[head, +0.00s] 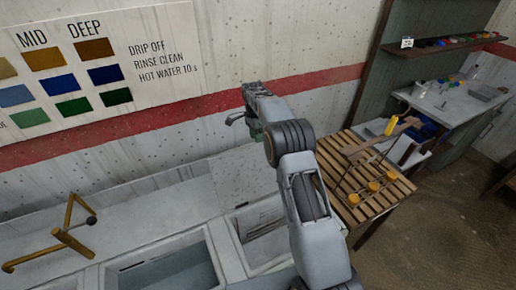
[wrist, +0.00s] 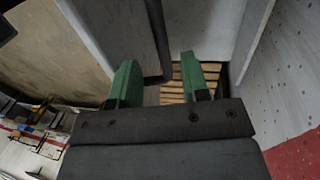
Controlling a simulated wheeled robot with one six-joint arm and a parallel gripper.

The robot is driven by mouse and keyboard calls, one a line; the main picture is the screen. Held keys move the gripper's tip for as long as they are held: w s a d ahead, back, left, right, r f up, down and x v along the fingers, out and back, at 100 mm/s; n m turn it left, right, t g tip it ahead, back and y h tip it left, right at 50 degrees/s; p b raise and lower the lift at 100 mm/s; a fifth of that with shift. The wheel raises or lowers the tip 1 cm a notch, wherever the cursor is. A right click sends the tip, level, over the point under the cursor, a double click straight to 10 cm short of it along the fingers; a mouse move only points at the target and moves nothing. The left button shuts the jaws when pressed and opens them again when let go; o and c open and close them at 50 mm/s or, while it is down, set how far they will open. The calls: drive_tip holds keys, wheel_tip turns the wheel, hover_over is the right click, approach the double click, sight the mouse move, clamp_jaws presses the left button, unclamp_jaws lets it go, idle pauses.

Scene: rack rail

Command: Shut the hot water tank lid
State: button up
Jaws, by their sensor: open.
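The hot water tank lid appears to be the pale grey panel (head: 243,180) standing raised behind an open tank (head: 226,250) in the head view. My gripper (head: 254,128) is above and behind that panel, near the wall, partly hidden by my arm. In the wrist view my gripper (wrist: 158,75) has its two green fingers apart with nothing held. A grey panel with a dark edge (wrist: 120,35), likely the lid, lies just beyond the fingers. I cannot tell whether they touch it.
Another open tank (head: 165,268) stands to the left, with a bent brass-coloured rod (head: 68,236) further left. A slatted wooden table (head: 368,182) holding orange-topped items is to the right. The wall with a red stripe (head: 160,115) is close behind.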

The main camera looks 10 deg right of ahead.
drive_tip(key=shift+s+f+b, duration=0.2)
drive_tip(key=shift+f+b, duration=0.5)
drive_tip(key=shift+f, duration=0.35)
drive_tip(key=shift+s+f+b, duration=0.15)
drive_tip(key=shift+f+b, duration=0.5)
drive_tip(key=shift+f, duration=0.35)
drive_tip(key=shift+a, duration=0.1)
drive_tip(key=shift+c, duration=0.2)
clamp_jaws()
